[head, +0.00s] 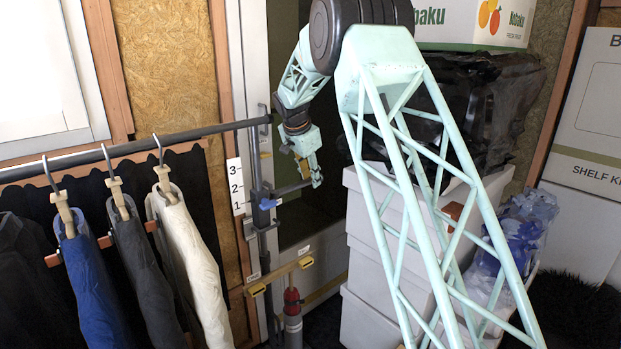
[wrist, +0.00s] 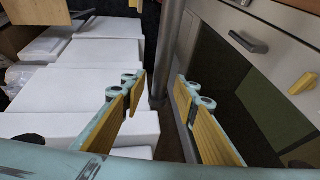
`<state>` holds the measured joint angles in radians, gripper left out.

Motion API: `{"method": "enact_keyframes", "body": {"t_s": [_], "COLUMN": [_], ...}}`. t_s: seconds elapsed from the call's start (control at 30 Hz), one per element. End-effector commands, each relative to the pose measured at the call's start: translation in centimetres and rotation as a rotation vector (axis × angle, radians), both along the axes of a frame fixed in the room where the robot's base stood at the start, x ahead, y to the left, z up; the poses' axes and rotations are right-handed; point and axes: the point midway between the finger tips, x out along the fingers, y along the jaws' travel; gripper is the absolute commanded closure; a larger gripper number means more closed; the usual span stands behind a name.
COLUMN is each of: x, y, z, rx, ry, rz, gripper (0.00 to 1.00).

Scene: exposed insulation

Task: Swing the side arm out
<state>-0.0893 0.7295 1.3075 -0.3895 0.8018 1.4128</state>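A dark upright pole (head: 262,225) stands by the wooden post, with a blue collar (head: 267,204) on it. A short dark side arm (head: 289,188) runs from near this collar rightward to my gripper (head: 312,178). A grey tube (wrist: 168,50) shows in the gap between the fingertips, touching neither pad. I cannot tell whether this tube is the side arm or the pole.
A clothes rail (head: 150,145) with several hanging garments is at the left. White boxes (head: 375,215) stand at the right of the pole and fill the left of the wrist view. A drawer handle (wrist: 248,42) is on the furniture at right there.

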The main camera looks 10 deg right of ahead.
Motion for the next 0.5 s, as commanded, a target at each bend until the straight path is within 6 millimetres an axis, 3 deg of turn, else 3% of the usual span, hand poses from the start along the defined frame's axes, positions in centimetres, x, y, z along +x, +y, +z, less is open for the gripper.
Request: {"method": "enact_keyframes", "body": {"t_s": [0.27, 0.5], "x": [0.02, 0.01], "y": [0.0, 0.01], "z": [-0.03, -0.02], "rx": [0.0, 0.0], "ry": [0.0, 0.0], "rz": [0.0, 0.0], "gripper": [0.73, 0.95]}}
